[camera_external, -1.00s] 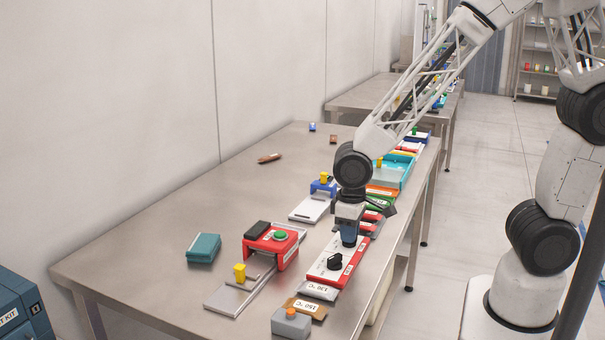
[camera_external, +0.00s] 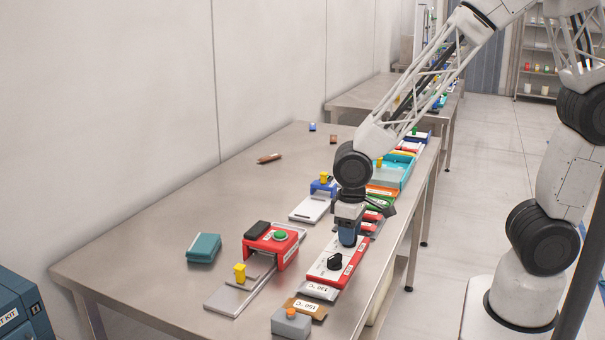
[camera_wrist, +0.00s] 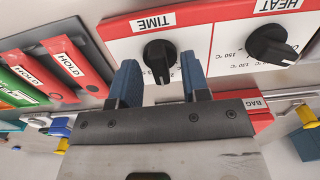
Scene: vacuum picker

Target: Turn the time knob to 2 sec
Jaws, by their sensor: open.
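The time knob (camera_wrist: 160,60) is a black round knob under the TIME label in the wrist view, on a white panel with a red border (camera_wrist: 112,28). Its dial numbers are mostly covered; a "3" shows just below it. My gripper (camera_wrist: 158,75) is open, with one blue finger on each side of the knob's near part. I cannot tell whether the fingers touch it. In the external view my gripper (camera_external: 349,238) is low over the far end of the red-and-white panel (camera_external: 322,274) and hides the time knob. The heat knob (camera_wrist: 272,45) is to the right in the wrist view and also shows externally (camera_external: 334,261).
A red press with a green button (camera_external: 280,236) stands left of the panel. The table's left side is mostly clear.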

